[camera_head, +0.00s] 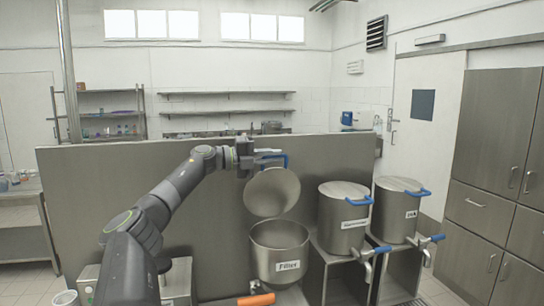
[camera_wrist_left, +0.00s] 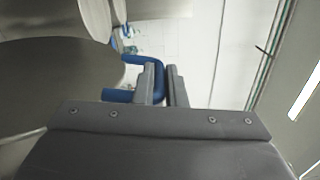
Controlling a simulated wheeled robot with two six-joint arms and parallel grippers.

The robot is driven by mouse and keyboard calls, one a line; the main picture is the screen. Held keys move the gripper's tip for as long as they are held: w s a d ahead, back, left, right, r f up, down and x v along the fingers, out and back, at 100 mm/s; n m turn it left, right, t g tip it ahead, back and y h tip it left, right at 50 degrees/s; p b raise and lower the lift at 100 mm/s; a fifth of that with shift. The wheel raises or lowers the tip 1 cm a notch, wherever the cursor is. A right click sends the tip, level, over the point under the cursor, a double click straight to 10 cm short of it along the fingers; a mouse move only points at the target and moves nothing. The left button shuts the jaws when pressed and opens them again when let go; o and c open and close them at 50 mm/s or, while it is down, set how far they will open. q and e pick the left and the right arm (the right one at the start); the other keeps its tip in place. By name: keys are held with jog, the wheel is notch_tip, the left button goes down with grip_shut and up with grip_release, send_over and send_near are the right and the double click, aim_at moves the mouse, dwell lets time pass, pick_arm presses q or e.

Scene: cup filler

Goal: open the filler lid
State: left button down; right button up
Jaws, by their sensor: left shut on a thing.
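The filler (camera_head: 280,262) is a round steel pot with a white label, in the lower middle of the head view. Its top is open. Its round lid (camera_head: 272,193) stands tilted up steeply above the pot's back rim, inner face towards me. My left gripper (camera_head: 264,158) is at the lid's top edge, shut on the blue lid handle (camera_head: 284,161). In the left wrist view, the blue handle (camera_wrist_left: 131,61) shows beside and behind the fingers (camera_wrist_left: 164,75); the exact contact is partly hidden. My right gripper is not in view.
Two lidded steel pots with blue handles and taps, a nearer one (camera_head: 344,215) and a farther one (camera_head: 398,205), stand on stands to the right. A steel panel (camera_head: 110,185) rises behind the filler. An orange handle (camera_head: 256,300) shows below it. A white cup (camera_head: 66,298) is at the lower left.

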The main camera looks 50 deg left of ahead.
pick_arm(q)
jog(key=c, duration=1.5)
grip_release()
jog(key=shift+a, duration=0.1)
jog(key=shift+s+a+f+b, duration=0.2)
jog(key=shift+s+f+b, duration=0.1)
jog(key=shift+s+b, duration=0.3)
jog(key=shift+r+b+v, duration=0.15)
jog(key=shift+b+v, duration=2.9)
jog(key=shift+v, duration=1)
jog(key=shift+r+b+v, duration=0.1)
jog(key=shift+b+v, duration=2.9)
jog(key=shift+v, duration=1.05)
